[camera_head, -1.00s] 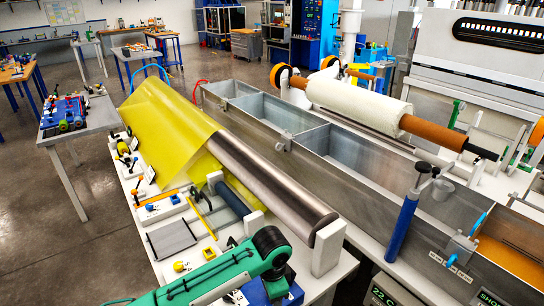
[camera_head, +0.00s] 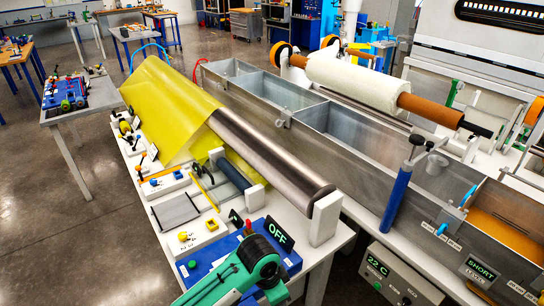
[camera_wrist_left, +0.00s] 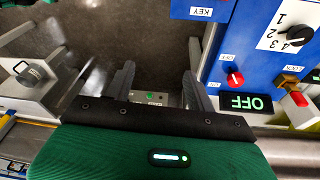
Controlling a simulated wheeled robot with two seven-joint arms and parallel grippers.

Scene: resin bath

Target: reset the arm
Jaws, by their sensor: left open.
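My left arm (camera_head: 232,277), green with a dark joint, comes in at the bottom of the head view and covers part of the blue control panel (camera_head: 202,262). Its fingers cannot be made out there. In the left wrist view my left gripper (camera_wrist_left: 158,88) is open, with its two dark fingers apart and nothing between them. The blue panel stands just right of the fingers, with an OFF display (camera_wrist_left: 246,103), a red knob (camera_wrist_left: 235,78) and a numbered dial (camera_wrist_left: 299,35). My right gripper is not in view.
A yellow sheet (camera_head: 170,105) hangs over a steel roller (camera_head: 270,155) on the white bench. A long metal bath (camera_head: 350,165) runs to the right. A control box reading 22 C (camera_head: 400,275) is at the front. Open floor (camera_head: 70,240) lies at left.

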